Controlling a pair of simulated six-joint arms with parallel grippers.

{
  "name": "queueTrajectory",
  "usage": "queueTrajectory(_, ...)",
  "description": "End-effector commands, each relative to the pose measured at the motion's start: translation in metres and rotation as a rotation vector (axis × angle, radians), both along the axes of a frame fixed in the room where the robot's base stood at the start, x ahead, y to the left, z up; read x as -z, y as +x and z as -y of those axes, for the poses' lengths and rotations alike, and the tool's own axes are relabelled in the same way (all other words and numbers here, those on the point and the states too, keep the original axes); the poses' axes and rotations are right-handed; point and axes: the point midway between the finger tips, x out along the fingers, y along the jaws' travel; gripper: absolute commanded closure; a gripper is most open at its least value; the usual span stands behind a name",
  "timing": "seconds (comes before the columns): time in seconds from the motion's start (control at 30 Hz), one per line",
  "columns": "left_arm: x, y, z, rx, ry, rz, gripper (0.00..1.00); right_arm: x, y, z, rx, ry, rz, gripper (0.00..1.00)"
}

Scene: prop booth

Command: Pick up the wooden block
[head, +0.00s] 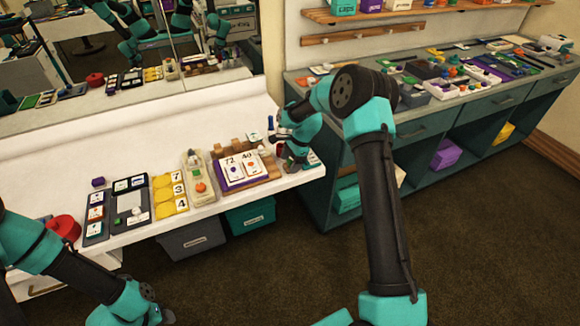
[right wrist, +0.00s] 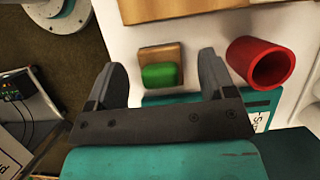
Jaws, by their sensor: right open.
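A small square wooden block (right wrist: 173,53) lies on the white counter in the right wrist view, with a green rounded piece (right wrist: 160,76) on or against it. My right gripper (right wrist: 162,66) is open, its two dark fingers to either side of the block and green piece, with gaps between. I cannot tell the height of the fingers above the block. In the head view my right gripper (head: 289,163) is down at the counter's right end, and I cannot pick out the block there. My left arm shows at the lower left, but its gripper is out of view.
A red hollow cylinder (right wrist: 262,62) is close to the right finger in the right wrist view. A larger wooden piece (right wrist: 185,10) lies beyond the block. Number cards on a purple board (head: 240,172) and yellow cards (head: 170,194) lie along the white counter (head: 140,150).

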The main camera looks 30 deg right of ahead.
Motion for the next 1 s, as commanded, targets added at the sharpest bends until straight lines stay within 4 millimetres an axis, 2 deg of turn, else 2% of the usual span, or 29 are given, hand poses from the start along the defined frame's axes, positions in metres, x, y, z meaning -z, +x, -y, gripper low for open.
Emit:
queueTrajectory(0.5,0.0000,0.0000,0.0000,0.000,0.000,0.000,0.57,0.0028,0.0000,-0.0011,0.000,0.000,0.001,0.23)
queueTrajectory(1.0,0.0000,0.0000,0.0000,0.000,0.000,0.000,0.57,0.0027,0.0000,-0.0011,0.000,0.000,0.001,0.70)
